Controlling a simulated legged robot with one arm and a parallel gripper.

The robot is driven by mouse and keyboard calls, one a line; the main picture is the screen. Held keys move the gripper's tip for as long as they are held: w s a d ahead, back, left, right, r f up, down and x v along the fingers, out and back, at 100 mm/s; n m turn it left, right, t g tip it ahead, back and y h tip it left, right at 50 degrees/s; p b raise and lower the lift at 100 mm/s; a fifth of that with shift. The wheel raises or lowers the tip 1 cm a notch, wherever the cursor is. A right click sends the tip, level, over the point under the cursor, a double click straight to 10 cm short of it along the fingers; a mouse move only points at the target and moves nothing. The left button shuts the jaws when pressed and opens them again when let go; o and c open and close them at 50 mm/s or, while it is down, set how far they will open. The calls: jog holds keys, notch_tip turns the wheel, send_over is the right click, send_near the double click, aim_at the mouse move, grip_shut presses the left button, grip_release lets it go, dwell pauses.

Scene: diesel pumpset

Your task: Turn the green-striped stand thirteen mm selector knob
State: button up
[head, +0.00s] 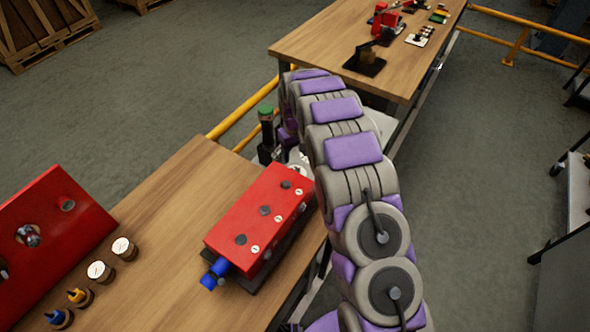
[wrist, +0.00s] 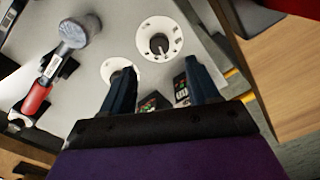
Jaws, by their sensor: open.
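In the wrist view a round white dial with a dark selector knob (wrist: 159,44) sits on a pale grey panel, beyond my fingertips. A second white dial (wrist: 113,69) is lower left and partly hidden by my left finger. Small dark items with green marks (wrist: 151,103) show between my fingers. I cannot tell which knob belongs to the green-striped stand. My gripper (wrist: 160,70) is open, with its two dark fingers apart and nothing seen between the tips. In the head view my arm hides most of the pale panel.
A tool with a grey round head and red handle (wrist: 38,96) lies on the panel's left. In the head view a red box (head: 262,222) sits on a wooden table (head: 170,230), left of my arm. A black post with a green top (head: 265,112) stands beyond. Yellow rails (head: 240,112) run nearby.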

aim_at(295, 168)
notch_tip(295, 168, down, 9)
jog(key=shift+r+b, duration=0.15)
jog(key=shift+b, duration=0.7)
jog(key=shift+c, duration=0.2)
jog(key=c, duration=1)
